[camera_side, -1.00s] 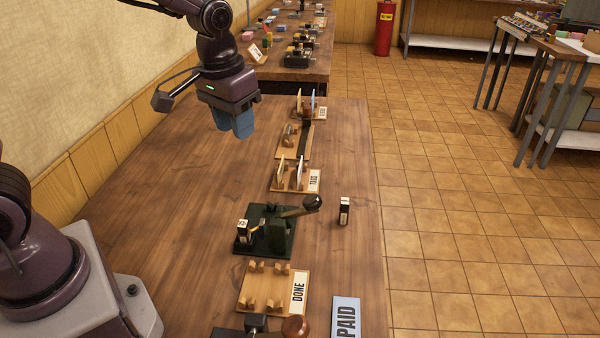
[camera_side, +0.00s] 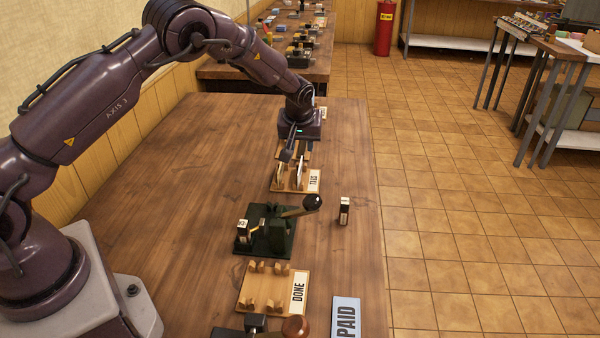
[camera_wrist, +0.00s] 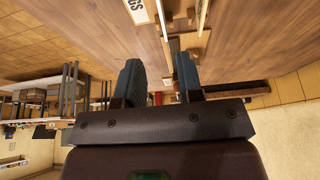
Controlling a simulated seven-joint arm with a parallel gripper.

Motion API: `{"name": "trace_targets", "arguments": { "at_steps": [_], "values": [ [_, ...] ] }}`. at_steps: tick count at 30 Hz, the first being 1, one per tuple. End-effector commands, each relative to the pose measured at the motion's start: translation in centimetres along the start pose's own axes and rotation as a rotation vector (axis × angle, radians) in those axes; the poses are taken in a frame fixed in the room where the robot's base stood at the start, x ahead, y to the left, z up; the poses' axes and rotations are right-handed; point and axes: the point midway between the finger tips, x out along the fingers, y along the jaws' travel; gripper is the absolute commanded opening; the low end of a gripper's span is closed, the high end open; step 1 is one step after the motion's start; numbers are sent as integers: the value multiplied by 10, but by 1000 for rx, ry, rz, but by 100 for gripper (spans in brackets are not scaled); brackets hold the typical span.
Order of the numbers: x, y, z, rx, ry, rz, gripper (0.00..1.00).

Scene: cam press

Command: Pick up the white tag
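The white tag (camera_side: 300,176) stands on edge in a wooden rack (camera_side: 275,187) labelled TAGS, on the side nearer the label. In the wrist view it appears as a thin pale edge (camera_wrist: 161,20) at the top. A second, tan tag (camera_side: 280,169) stands in the same rack to its left. My gripper (camera_wrist: 158,78) is open, with its two blue-grey fingers apart and nothing seen between them. In the side view my gripper is above and just behind the rack, and its fingers are partly hidden.
A dark green press (camera_side: 266,238) with a lever stands in front of the rack. A DONE rack (camera_side: 257,288), a PAID sign (camera_side: 346,318) and a small stamp block (camera_side: 344,210) are on the table. Another rack, mostly hidden by my arm, is behind. The left tabletop is clear.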

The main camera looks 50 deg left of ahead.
Motion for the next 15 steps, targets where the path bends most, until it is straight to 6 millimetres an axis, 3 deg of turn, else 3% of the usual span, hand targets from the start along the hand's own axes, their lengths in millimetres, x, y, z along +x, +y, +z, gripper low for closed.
{"name": "trace_targets", "arguments": {
  "at_steps": [3, 11, 15],
  "values": [
    [23, -1, 1, 1, -3, -2, 34],
    [43, -1, 0, 2, -2, -1, 34],
    [63, -5, 0, 2, -3, -1, 34]
  ]
}}
